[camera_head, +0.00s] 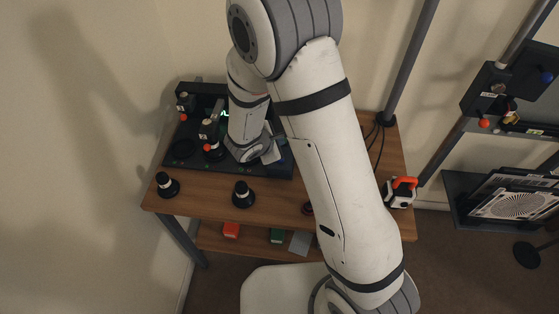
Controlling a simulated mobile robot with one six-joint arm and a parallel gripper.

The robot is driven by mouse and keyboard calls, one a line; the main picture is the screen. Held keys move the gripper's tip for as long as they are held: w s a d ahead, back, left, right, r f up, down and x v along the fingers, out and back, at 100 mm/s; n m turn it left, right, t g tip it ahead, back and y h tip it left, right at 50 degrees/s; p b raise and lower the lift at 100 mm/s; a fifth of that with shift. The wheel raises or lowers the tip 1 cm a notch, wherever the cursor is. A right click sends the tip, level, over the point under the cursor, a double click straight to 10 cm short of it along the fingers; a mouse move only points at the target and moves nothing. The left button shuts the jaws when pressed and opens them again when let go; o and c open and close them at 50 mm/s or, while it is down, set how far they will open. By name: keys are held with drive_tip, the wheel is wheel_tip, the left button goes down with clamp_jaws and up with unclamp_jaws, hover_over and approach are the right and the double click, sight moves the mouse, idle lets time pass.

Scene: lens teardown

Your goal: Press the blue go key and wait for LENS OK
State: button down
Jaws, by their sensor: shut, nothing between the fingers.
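My arm reaches over a black test panel (205,166) at the back left of the wooden bench. My gripper (270,152) is low over the panel's right part, largely covered by my own wrist. It is shut and holds nothing; its fingertips are not clear. A dark screen (225,114) with a small green trace shows just left of my wrist. No LENS OK text is readable on it.
Two black-and-white cylindrical parts (167,185) (243,194) stand on the bench's front edge. Dark stations with red knobs (209,146) stand on the panel, left of my wrist. An orange-handled device (400,191) sits at the bench's right end. A dark rack (507,85) stands farther right.

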wheel_tip(320, 180, down, 4)
drive_tip(key=b, duration=0.3)
drive_tip(key=shift+f, duration=0.15)
drive_tip(key=shift+f+b, duration=0.35)
drive_tip(key=shift+b, duration=0.1)
drive_tip(key=shift+f+b, duration=0.75)
drive_tip(key=shift+b, duration=0.6)
idle(1.8)
idle(0.3)
drive_tip(key=shift+r+p, duration=0.4)
drive_tip(key=shift+r, duration=0.45)
drive_tip(key=shift+r+p, duration=1.5)
drive_tip(key=shift+r, duration=1)
